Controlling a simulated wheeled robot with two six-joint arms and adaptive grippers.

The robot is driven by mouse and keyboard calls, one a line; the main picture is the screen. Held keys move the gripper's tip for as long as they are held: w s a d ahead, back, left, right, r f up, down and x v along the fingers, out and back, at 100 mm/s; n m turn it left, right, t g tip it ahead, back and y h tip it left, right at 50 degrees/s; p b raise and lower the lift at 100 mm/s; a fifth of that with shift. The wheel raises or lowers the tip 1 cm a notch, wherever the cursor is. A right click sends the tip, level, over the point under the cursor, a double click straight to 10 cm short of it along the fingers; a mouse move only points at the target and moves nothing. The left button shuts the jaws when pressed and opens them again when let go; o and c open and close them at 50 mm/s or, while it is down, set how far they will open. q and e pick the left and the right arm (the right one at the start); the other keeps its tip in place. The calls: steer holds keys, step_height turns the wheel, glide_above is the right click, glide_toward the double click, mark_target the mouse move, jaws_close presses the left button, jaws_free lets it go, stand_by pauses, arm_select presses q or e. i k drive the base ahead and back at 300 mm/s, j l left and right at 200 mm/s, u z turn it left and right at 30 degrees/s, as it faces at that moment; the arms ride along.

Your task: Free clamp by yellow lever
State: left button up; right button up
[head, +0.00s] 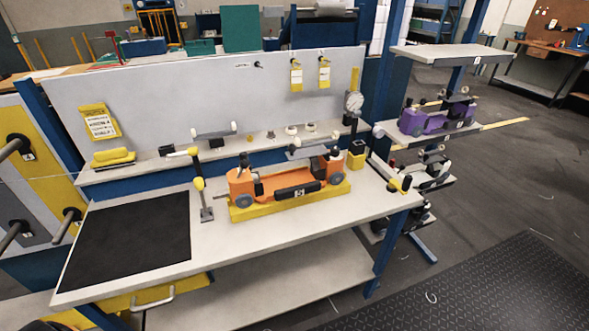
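An orange shuttle-like unit (275,184) with dark wheels lies on a yellow base (290,203) in the middle of the bench. At its left end stands a clamp-like device (206,203) with a grey foot and post and a yellow part (199,184). Which one holds the orange unit, and whether either is locked, I cannot tell. Neither of my grippers is in view.
A black mat (130,240) covers the bench's left part. A back shelf (150,163) carries small parts and a dial gauge (354,102). A purple unit (437,119) sits on a rack at right. The bench front (250,235) is clear.

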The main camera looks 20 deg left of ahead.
mark_target(198, 183)
steer(key=k+u, duration=0.1)
steer(key=u, duration=1.25)
steer(key=j+u, duration=0.2)
steer(key=j, duration=0.8)
steer(key=i+j+u, duration=0.2)
steer(key=j, duration=0.75)
steer(key=k+j, duration=0.05)
steer(key=k, duration=0.05)
